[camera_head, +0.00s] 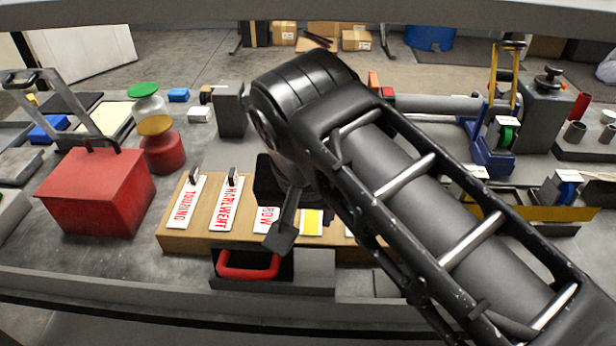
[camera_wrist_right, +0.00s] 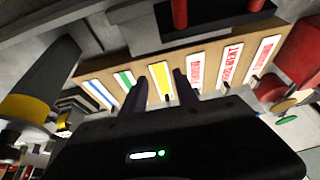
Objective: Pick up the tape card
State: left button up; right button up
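Several white cards lie in a row on a tan board (camera_head: 190,238). Some bear red lettering, such as the TOURING card (camera_head: 187,201). One has a yellow stripe (camera_head: 312,222); in the wrist view this yellow-striped card (camera_wrist_right: 160,78) is beside a green-striped card (camera_wrist_right: 126,80) and a blue-striped card (camera_wrist_right: 98,92). I cannot tell which is the tape card. My right gripper (camera_wrist_right: 162,90) is open, its fingers either side of the yellow-striped card in that view; contact cannot be told. In the head view my right gripper (camera_head: 282,232) partly hides the cards. My left gripper is not in view.
A red box (camera_head: 95,195) stands left of the board. A dark bin with a red handle (camera_head: 248,270) sits in front of it. A red and yellow container (camera_head: 162,150) and a grey block (camera_head: 231,108) stand behind. Blue fixtures (camera_head: 487,150) are at right.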

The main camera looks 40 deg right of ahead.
jog(key=shift+s+a, duration=0.1)
jog(key=shift+s, duration=0.2)
jog(key=shift+w, duration=0.1)
jog(key=w+d+b, duration=0.2)
jog(key=w+d, duration=0.1)
jog(key=w, duration=0.1)
jog(key=w+d+b, duration=0.2)
jog(key=w+d, duration=0.2)
jog(key=shift+w+d+b, duration=0.2)
jog(key=shift+w+b, duration=0.1)
jog(key=shift+w, duration=0.05)
jog(key=shift+w+d, duration=0.2)
